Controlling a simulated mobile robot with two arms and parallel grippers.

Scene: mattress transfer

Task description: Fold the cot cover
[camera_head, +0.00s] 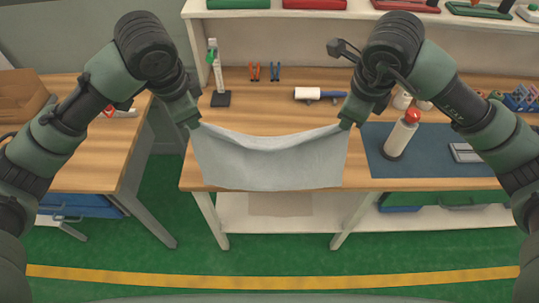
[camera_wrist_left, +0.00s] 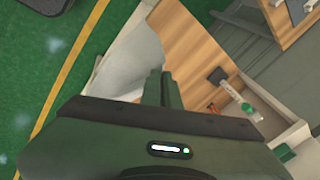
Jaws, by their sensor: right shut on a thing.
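The cot cover (camera_head: 270,165) is a light grey-white cloth stretched between my two grippers above the front of the wooden workbench. Its upper edge sags in the middle and its lower part hangs at the bench's front edge. My left gripper (camera_head: 193,122) is shut on its upper left corner. My right gripper (camera_head: 346,122) is shut on its upper right corner. In the left wrist view the cover (camera_wrist_left: 132,62) runs from the tips of the closed left fingers (camera_wrist_left: 156,86). The pinched corners are mostly hidden by the fingers.
On the workbench (camera_head: 275,115) stand a green-topped tool (camera_head: 220,98), small pliers (camera_head: 265,72), a white roller (camera_head: 308,93) and a red-capped bottle (camera_head: 400,138) on a blue mat (camera_head: 375,160). A second table (camera_head: 85,165) stands left, with a floor gap between. A shelf (camera_head: 250,13) runs behind.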

